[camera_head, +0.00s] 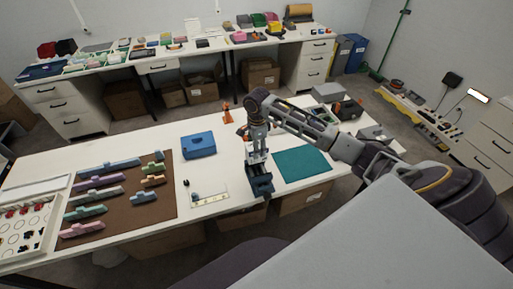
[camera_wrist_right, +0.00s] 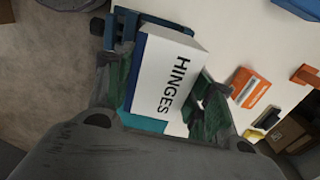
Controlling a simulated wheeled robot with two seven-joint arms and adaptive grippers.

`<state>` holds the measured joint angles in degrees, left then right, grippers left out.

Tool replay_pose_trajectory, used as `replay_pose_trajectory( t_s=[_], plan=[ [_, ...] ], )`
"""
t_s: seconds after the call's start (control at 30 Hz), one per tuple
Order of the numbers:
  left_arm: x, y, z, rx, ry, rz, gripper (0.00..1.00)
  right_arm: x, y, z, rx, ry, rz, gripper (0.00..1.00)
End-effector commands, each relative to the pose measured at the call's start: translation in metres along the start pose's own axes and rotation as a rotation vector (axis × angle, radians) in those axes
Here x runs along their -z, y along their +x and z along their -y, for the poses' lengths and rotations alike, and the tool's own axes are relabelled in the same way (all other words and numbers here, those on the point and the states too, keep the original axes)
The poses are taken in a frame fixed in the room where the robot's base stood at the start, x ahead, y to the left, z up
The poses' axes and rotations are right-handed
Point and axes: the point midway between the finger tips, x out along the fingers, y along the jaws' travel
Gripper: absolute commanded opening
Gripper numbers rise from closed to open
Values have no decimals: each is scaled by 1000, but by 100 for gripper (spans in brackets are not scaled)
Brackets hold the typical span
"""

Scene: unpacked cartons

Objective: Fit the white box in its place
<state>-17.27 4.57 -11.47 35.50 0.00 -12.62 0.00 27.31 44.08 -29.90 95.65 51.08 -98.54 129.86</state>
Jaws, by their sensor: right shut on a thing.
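The white box (camera_wrist_right: 166,80), marked HINGES with a blue edge, is between the fingers of my right gripper (camera_wrist_right: 165,92) in the right wrist view. The gripper is shut on it. A dark blue holder (camera_wrist_right: 127,22) shows right at the far end of the box; I cannot tell whether they touch. In the head view my right gripper (camera_head: 257,157) points down just above the dark blue holder (camera_head: 262,188) near the table's front edge. The box is mostly hidden there. My left gripper is not in view.
A teal mat (camera_head: 302,163) lies right of the holder and a blue case (camera_head: 198,145) to its left. A brown mat (camera_head: 150,205) bears several coloured pieces. An orange and white box (camera_wrist_right: 250,88) lies near the gripper in the wrist view.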

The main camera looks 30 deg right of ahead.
Motion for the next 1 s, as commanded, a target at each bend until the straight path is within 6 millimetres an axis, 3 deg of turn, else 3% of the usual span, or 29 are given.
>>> replay_pose_trajectory(
  t_s=[1.0],
  plan=[
    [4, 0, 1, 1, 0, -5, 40, 2, 7, 1, 2, -15, -9, 26]
  ],
)
